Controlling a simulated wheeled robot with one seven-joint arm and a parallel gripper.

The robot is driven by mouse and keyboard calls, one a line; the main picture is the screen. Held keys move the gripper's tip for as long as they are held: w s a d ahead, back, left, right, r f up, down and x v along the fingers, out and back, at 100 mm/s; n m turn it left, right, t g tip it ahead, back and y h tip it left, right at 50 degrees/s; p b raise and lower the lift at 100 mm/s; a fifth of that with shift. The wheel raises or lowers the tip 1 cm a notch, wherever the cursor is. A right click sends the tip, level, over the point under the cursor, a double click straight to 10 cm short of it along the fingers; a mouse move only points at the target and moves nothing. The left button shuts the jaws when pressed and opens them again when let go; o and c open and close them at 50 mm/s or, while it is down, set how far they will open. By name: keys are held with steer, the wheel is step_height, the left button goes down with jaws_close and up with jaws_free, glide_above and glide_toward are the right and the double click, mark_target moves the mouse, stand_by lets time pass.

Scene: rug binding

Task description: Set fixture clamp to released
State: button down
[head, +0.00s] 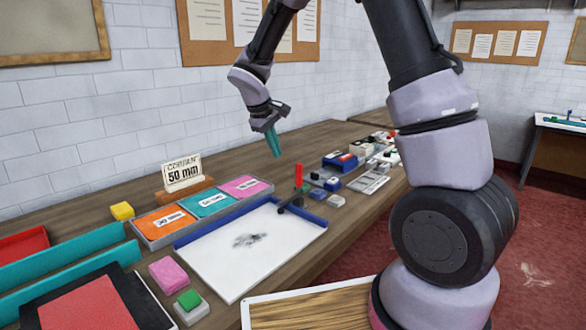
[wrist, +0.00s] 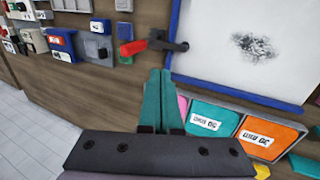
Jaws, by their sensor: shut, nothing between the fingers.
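The fixture clamp (head: 294,194) has a red handle and a dark arm. It sits at the far right corner of the white board (head: 240,262) with blue edge rails. In the head view its red handle stands up. In the wrist view the clamp (wrist: 162,41) shows its red handle pointing left and its dark arm reaching over the blue-edged corner. My gripper (head: 276,150) has teal fingers, pressed together with nothing between them. It hangs above the table behind the clamp, apart from it. In the wrist view the closed fingertips (wrist: 159,74) appear just below the clamp.
A grey tray with orange, teal and pink labelled pads (head: 204,205) lies along the board's far side. Blue and grey boxes (head: 340,160) crowd the table to the right of the clamp. The wall is behind.

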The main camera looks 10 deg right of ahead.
glide_toward(298, 180)
step_height(298, 180, down, 4)
steer(key=s+a, duration=0.2)
steer(key=shift+w+d+f, duration=0.15)
steer(key=shift+w+d, duration=0.45)
steer(key=shift+w+d+f, duration=0.15)
steer(key=shift+w+d, duration=0.4)
steer(key=shift+d, duration=0.1)
steer(key=shift+w+d, duration=0.3)
steer(key=shift+d, duration=0.05)
steer(key=shift+w+d+r+y, duration=0.15)
steer(key=shift+w+d+y, duration=0.05)
steer(key=shift+d+y, duration=0.1)
